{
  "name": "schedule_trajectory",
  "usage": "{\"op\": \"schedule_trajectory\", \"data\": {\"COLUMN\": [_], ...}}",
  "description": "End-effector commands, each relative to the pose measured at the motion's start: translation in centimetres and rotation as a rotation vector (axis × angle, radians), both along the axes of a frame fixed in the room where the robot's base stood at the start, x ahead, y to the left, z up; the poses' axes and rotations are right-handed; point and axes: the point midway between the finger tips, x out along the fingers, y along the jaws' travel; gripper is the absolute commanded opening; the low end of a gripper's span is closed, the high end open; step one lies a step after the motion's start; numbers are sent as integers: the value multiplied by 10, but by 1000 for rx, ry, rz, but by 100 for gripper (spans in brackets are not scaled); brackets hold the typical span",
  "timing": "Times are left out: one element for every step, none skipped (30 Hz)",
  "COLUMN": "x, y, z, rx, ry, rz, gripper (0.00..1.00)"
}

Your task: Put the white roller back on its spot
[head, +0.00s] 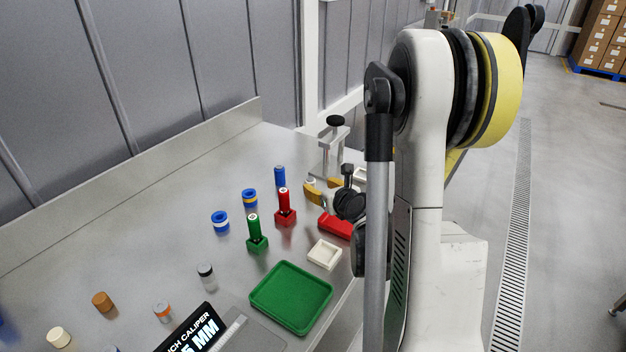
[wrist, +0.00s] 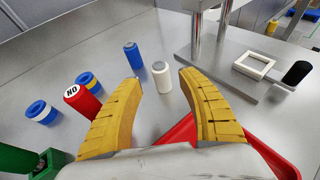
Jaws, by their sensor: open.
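The white roller (wrist: 162,78) stands upright on the steel table in the wrist view, with a grey top. My gripper (wrist: 159,80) is open, its two yellow fingers on either side of the line to the roller. The roller shows between and just beyond the fingertips, and nothing is held. In the head view the roller (head: 311,181) is small and partly hidden by my gripper (head: 322,189). A white square frame (wrist: 262,64) lies on the grey press base at right in the wrist view. I cannot tell which place is the roller's spot.
A blue roller (wrist: 133,55) stands left of the white one. A red tray (head: 335,226), a white square tray (head: 324,254) and a green tray (head: 291,297) lie nearer. A metal press (head: 334,145) stands behind.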

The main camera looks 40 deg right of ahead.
Motion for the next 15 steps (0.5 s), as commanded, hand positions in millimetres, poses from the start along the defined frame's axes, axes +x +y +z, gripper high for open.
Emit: {"op": "schedule_trajectory", "data": {"x": [-10, -15, -22, -26, -30, -34, -36, -38, -40, -41, -41, -40, -38, -37, -35], "y": [2, 4, 5, 6, 7, 8, 9, 10, 12, 15, 19, 27, 34, 44, 59], "z": [6, 8, 11, 12, 13, 15, 16, 17, 18, 19, 21, 24, 26, 29, 34], "rx": [1, 1, 0, 0, 0, 1, 1, -1, -8, -21, -44, -88, -132, -189, -280], "ry": [0, 0, 0, 0, 0, 0, 0, 0, 4, 11, 22, 42, 63, 89, 128], "rz": [-1, -2, -2, -2, -2, -1, 0, 0, 7, 18, 34, 68, 103, 147, 217], "gripper": [47, 47, 47, 47, 47, 47, 47, 47, 47, 47, 47, 47, 47, 47, 47]}}
